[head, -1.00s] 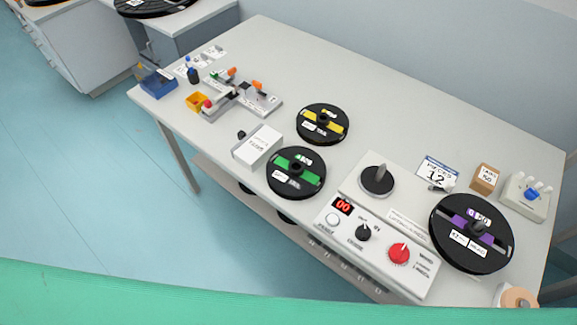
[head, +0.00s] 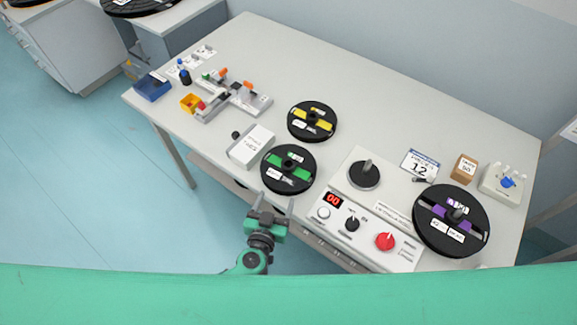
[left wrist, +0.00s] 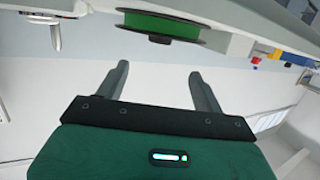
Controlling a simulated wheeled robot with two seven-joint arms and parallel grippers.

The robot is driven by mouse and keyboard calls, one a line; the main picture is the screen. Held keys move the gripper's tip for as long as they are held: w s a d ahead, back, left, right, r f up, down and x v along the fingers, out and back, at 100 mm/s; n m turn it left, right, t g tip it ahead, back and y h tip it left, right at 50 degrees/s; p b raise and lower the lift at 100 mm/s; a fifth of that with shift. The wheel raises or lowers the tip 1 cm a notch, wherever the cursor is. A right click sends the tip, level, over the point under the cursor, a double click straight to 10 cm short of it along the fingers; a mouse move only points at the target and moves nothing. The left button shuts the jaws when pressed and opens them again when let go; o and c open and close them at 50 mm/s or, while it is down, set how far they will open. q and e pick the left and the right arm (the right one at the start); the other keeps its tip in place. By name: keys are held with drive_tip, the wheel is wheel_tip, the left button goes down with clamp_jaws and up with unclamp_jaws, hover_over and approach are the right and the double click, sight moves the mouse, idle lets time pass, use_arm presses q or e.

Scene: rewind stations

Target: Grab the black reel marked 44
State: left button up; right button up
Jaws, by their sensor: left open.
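Three black reels lie flat on the grey table in the head view: one with a green band (head: 289,169), one with a yellow band (head: 312,121) and one with a purple band (head: 451,220). Their printed numbers are too small to read, so I cannot tell which is marked 44. My left gripper (head: 271,202) is open and empty, just off the table's front edge, on the near side of the green-banded reel. In the left wrist view this reel (left wrist: 160,26) shows edge-on beyond the open fingers (left wrist: 159,72). My right gripper is not in view.
A white box (head: 251,146) stands left of the green-banded reel. To its right is a control panel (head: 367,232) with a red knob and an upright spindle (head: 365,172). A clamp fixture (head: 234,99) and small bins sit at the far left. The table's back middle is clear.

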use_arm(q)
approach(289, 160)
drive_tip(key=shift+w+d+f, duration=0.2)
drive_tip(key=shift+w+f, duration=0.3)
drive_tip(key=shift+w, duration=0.1)
drive_tip(key=shift+r+b+x, duration=0.1)
drive_tip(key=shift+b+x, duration=0.1)
drive_tip(key=shift+x, duration=1.25)
drive_tip(key=shift+r+b+x, duration=0.15)
drive_tip(key=shift+b+x, duration=0.05)
drive_tip(key=shift+x, duration=1.25)
drive_tip(key=shift+s, duration=0.1)
drive_tip(key=shift+c, duration=0.2)
drive_tip(key=shift+r, duration=0.1)
drive_tip(key=c, duration=1.2)
